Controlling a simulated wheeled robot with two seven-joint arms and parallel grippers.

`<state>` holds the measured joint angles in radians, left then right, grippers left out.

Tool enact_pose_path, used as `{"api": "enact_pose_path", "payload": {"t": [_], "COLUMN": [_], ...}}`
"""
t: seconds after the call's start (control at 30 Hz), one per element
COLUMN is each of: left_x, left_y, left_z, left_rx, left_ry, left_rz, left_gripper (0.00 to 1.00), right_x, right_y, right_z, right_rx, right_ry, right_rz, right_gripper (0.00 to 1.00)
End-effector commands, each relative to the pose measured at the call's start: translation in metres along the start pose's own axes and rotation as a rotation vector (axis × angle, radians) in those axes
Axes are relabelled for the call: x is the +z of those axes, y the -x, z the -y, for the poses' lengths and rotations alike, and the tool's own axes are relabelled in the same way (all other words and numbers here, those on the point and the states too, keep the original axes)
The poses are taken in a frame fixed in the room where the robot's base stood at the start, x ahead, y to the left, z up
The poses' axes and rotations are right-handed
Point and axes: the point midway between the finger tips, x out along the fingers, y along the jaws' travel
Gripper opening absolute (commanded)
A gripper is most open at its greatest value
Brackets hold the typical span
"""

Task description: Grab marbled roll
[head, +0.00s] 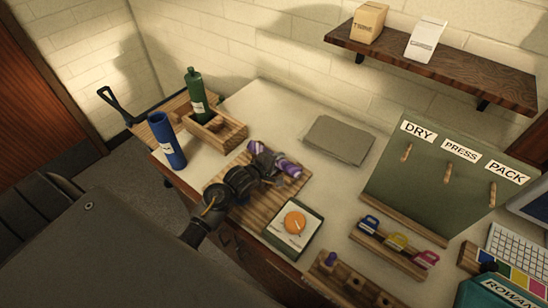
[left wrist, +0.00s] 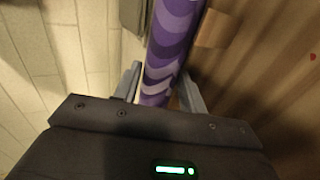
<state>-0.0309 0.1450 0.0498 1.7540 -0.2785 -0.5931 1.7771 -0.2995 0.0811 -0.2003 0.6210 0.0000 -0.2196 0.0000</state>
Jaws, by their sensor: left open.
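The marbled roll (head: 288,168) is purple with lighter wavy bands and lies on a wooden board (head: 260,205) on the table. My left gripper (head: 266,160) is over the roll and hides part of it in the head view. In the left wrist view the marbled roll (left wrist: 170,50) runs between the two fingers of my left gripper (left wrist: 158,85). The jaws are open, with one finger on each side of the roll. I cannot tell whether either finger touches it. My right gripper does not show.
A blue cylinder (head: 168,140), a wooden box (head: 226,134) and a green bottle (head: 196,92) stand left of the board. A card with an orange disc (head: 295,222) lies in front. A grey slab (head: 338,140) and a green pegboard (head: 425,175) are to the right.

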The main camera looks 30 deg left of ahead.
Motion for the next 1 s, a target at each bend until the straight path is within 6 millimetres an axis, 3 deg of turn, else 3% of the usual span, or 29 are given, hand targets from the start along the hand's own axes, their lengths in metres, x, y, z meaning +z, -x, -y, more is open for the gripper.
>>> {"api": "enact_pose_path", "payload": {"t": [0.2, 0.43, 0.77, 1.0], "left_x": [0.000, 0.000, -0.001, -0.001], "left_y": [-0.001, -0.001, 0.001, 0.013], "left_z": [0.000, 0.000, -0.003, -0.029], "left_rx": [0.001, 0.000, 0.002, 0.007], "left_ry": [0.000, 0.000, 0.000, -0.001], "left_rz": [0.000, 0.000, -0.001, 0.000], "left_gripper": [0.41, 0.12, 0.11, 0.11], "right_x": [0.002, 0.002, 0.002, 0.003], "right_y": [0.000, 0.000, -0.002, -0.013], "right_z": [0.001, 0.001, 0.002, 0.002], "right_rx": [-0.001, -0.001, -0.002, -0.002], "right_ry": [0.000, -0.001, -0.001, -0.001], "right_rz": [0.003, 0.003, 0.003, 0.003], "right_gripper": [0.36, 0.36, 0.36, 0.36]}}
